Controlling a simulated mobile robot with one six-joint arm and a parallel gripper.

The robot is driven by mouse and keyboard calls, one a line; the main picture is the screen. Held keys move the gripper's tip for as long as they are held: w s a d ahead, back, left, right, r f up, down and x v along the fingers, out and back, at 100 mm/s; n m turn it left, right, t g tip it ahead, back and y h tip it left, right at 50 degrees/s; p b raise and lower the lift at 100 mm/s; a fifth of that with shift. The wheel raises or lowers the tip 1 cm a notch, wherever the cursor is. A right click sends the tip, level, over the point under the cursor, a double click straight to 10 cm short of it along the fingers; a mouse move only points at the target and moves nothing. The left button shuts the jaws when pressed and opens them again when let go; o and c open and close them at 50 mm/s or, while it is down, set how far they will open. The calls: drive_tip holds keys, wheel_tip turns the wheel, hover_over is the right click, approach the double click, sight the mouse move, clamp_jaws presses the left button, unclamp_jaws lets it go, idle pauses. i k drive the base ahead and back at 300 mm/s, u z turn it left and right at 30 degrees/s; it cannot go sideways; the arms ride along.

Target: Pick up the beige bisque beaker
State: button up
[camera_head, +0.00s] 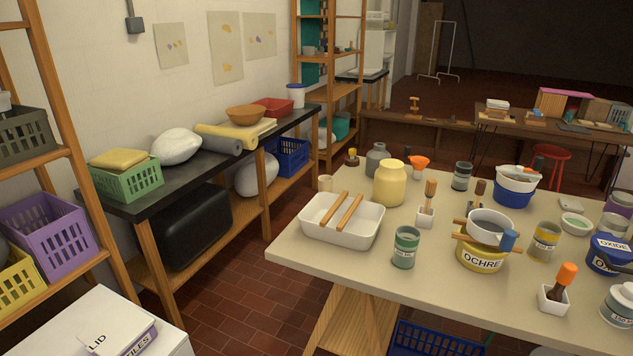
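My gripper is not in view.
Tins, pots and brushes crowd the table's right side. Its front-left corner (300,262) is clear, with tiled floor beyond.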

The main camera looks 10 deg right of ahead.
sight(325, 187)
drive_tip(key=u, duration=0.15)
drive_tip(key=i, duration=1.2)
drive_tip(key=u, duration=0.35)
drive_tip(key=k, duration=0.2)
drive_tip(key=u, duration=1.35)
